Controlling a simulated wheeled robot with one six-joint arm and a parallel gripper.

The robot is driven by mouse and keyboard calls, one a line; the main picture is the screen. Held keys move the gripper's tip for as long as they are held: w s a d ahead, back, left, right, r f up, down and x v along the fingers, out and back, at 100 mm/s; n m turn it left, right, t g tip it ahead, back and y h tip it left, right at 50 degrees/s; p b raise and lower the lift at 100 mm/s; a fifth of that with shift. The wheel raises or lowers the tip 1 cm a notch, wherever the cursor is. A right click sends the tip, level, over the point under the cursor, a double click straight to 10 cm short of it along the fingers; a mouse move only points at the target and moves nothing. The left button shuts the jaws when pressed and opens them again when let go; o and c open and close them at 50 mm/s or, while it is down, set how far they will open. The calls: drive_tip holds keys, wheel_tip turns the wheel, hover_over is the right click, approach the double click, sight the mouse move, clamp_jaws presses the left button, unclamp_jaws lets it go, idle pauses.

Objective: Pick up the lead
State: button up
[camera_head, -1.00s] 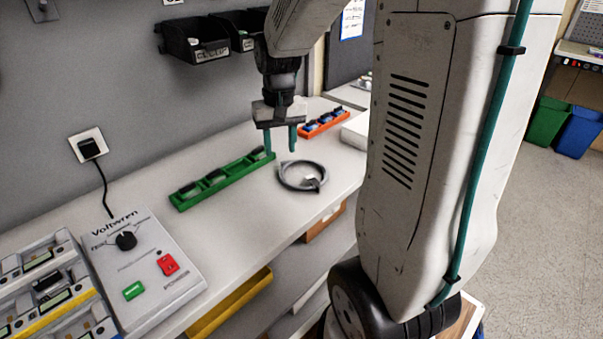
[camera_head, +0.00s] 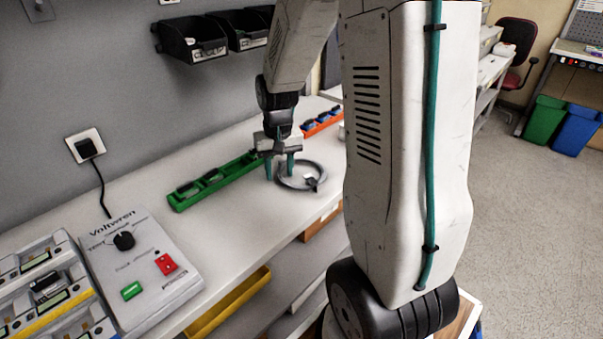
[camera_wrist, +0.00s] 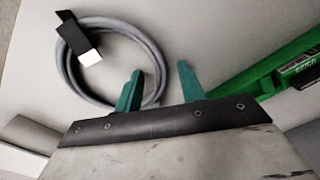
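The lead is a grey coiled cable (camera_head: 317,184) lying on the white bench; it also shows in the wrist view (camera_wrist: 76,76) with a black and white plug (camera_wrist: 84,47) on its far left side. My gripper (camera_head: 280,177) points down at the left edge of the coil. In the wrist view its two green fingers (camera_wrist: 160,82) are apart, with nothing held between them. The near part of the coil passes close to the left finger. I cannot tell whether the fingers touch it.
A green tray (camera_head: 212,190) with dark items lies just left of the gripper. An orange tray (camera_head: 318,126) is behind. A Voltwren tester box (camera_head: 140,262) stands at the front left. Black bins (camera_head: 192,42) hang on the wall.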

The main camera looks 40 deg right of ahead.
clamp_jaws()
